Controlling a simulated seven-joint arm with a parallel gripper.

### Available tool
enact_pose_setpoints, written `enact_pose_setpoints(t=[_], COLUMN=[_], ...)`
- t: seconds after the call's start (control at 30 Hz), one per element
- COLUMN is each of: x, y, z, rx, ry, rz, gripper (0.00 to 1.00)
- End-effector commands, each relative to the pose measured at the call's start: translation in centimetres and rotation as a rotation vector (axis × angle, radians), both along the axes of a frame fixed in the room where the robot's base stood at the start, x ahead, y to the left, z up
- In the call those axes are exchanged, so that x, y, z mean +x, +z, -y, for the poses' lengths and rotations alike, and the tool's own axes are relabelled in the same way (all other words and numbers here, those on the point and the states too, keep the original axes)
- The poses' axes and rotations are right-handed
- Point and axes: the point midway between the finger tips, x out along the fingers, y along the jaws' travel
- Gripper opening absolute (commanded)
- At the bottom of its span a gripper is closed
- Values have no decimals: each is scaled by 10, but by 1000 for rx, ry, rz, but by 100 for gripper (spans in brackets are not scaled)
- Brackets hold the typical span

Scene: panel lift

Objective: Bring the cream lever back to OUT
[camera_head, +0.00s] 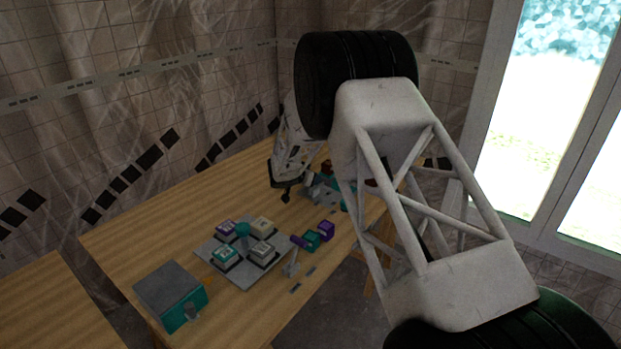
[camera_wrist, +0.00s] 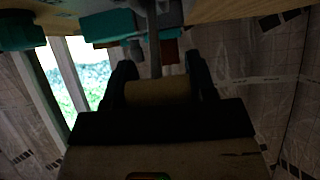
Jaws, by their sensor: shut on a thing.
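In the wrist view, a cream cylindrical handle (camera_wrist: 158,92) lies between the two dark fingers of my gripper (camera_wrist: 160,75), which are shut on it. A thin grey stem (camera_wrist: 155,55) runs from the handle towards a grey and teal fixture. This looks like the cream lever. In the head view my gripper (camera_head: 285,190) is above the far part of the wooden table, left of a grey fixture (camera_head: 322,190). The lever cannot be made out there. No OUT marking is readable in either view.
A grey-topped box (camera_head: 168,287) stands at the near left.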

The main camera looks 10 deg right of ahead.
Motion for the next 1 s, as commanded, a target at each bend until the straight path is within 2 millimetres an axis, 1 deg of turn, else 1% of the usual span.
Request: enact_pose_setpoints(t=[0.23,0.27,0.4,0.43,0.77,1.0], x=[-1,-1,-1,-1,-1,-7], y=[-1,-1,-1,-1,0,5], z=[-1,-1,-1,-1,-1,-8], rx=[0,0,0,0,0,1], ry=[1,1,1,1,1,1], rz=[-1,-1,-1,-1,-1,-1], gripper=[8,52,74,77,77,77])
